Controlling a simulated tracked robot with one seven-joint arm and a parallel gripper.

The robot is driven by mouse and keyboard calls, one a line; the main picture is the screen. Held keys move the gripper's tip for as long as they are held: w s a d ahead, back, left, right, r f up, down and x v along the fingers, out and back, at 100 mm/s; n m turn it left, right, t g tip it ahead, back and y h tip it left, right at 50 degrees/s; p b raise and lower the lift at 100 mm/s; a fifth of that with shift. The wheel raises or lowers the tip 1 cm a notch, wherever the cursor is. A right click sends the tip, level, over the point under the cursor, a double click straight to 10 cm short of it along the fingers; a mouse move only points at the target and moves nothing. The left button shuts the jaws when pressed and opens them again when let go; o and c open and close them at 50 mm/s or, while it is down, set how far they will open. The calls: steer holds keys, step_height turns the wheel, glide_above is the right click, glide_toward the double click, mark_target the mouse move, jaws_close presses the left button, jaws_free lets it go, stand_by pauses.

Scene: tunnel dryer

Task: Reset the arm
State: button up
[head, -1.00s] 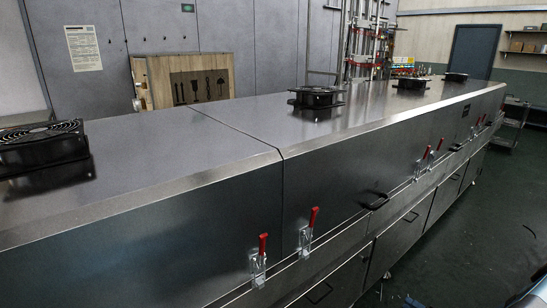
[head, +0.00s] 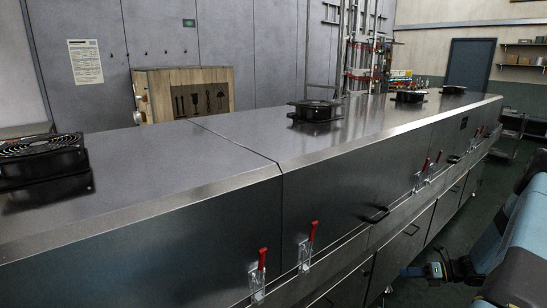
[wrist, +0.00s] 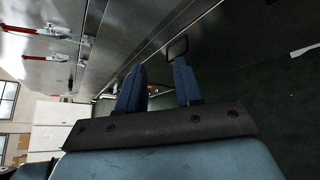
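My arm (head: 515,240) reaches in from the right edge of the head view, beside the long metal tunnel dryer (head: 190,215). My gripper (wrist: 158,70) shows in the wrist view with two blue fingers apart and nothing between them. In the head view its end (head: 428,270) hangs low over the floor, in front of the dryer's lower doors. In the wrist view the dryer side lies beyond and left of the fingers, and a dark door handle (wrist: 178,49) shows just past the right fingertip. I cannot tell the gap to it.
Red-handled toggle clamps (head: 262,260) line the dryer's front side, with another (head: 313,232) close by. Black fans (head: 315,110) sit on its top. The green floor (wrist: 270,105) right of the gripper looks mostly clear.

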steer(key=s+a+r+n+g+h, duration=0.2)
steer(key=a+r+n, duration=0.4)
steer(key=r, duration=0.4)
steer(key=s+a+r+n+g+h, duration=0.1)
steer(key=s+a+r+n+h, duration=0.35)
steer(key=r, duration=0.65)
steer(key=s+a+r+n+g+h, duration=0.1)
steer(key=a+r+n+g, duration=0.1)
steer(key=a+r+n, duration=0.65)
steer(key=s+a+r+n+t+h, duration=0.2)
steer(key=s+r+n, duration=0.4)
steer(key=s, duration=0.5)
steer(key=s+a+r+n+t+h, duration=0.3)
steer(key=s+r+n, duration=0.4)
steer(key=s+r, duration=0.3)
steer(key=shift+s+a, duration=0.4)
steer(key=shift+h, duration=0.25)
